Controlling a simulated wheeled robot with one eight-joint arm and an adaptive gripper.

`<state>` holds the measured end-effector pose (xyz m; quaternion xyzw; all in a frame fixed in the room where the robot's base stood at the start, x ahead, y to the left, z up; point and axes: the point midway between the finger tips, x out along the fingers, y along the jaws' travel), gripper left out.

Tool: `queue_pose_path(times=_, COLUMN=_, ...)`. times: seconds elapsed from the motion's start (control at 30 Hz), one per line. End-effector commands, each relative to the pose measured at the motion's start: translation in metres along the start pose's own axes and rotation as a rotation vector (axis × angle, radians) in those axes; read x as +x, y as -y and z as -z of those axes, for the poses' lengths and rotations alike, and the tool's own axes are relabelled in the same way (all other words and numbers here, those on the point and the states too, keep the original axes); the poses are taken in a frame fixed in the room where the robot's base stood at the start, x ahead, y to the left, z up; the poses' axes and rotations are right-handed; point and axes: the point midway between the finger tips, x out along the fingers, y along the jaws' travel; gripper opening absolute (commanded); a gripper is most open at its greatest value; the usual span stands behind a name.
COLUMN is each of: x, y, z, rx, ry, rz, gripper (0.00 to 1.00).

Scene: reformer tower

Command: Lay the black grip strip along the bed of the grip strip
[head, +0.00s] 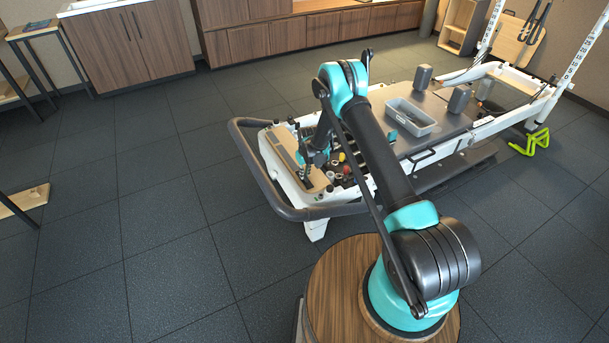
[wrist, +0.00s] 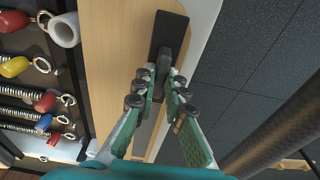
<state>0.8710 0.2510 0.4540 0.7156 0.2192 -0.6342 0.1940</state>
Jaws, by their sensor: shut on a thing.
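In the wrist view, the black grip strip (wrist: 168,32) is between the green fingers of my gripper (wrist: 160,88), which is shut on its near part. The strip's wider far end extends past the fingertips, above or on the light wooden board (wrist: 110,60). A narrow grey band (wrist: 147,128) shows between the fingers on the board; I cannot tell if it is the strip's bed. Whether the strip touches the board is unclear. In the head view, my gripper is down at the wooden board (head: 313,184) at the reformer's near end, and the strip is too small to make out.
Springs with red (wrist: 45,102), yellow and blue ends lie left of the board, beside a white roller (wrist: 65,30). A dark rail (head: 275,197) curves around the near end. Open floor lies left.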

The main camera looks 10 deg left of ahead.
Motion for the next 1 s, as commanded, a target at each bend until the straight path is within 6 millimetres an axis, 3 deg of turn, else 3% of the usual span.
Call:
queue_pose_path(times=0.4, x=0.008, y=0.000, z=-0.001, rx=0.000, ry=0.000, rz=0.000, gripper=0.00)
queue_pose_path(times=0.43, x=0.008, y=0.000, z=-0.001, rx=0.000, ry=0.000, rz=0.000, gripper=0.15)
queue_pose_path(times=0.57, x=0.007, y=0.000, z=-0.001, rx=0.000, ry=0.000, rz=0.000, gripper=0.31)
queue_pose_path(times=1.0, x=-0.002, y=0.000, z=-0.001, rx=0.000, ry=0.000, rz=0.000, gripper=0.32)
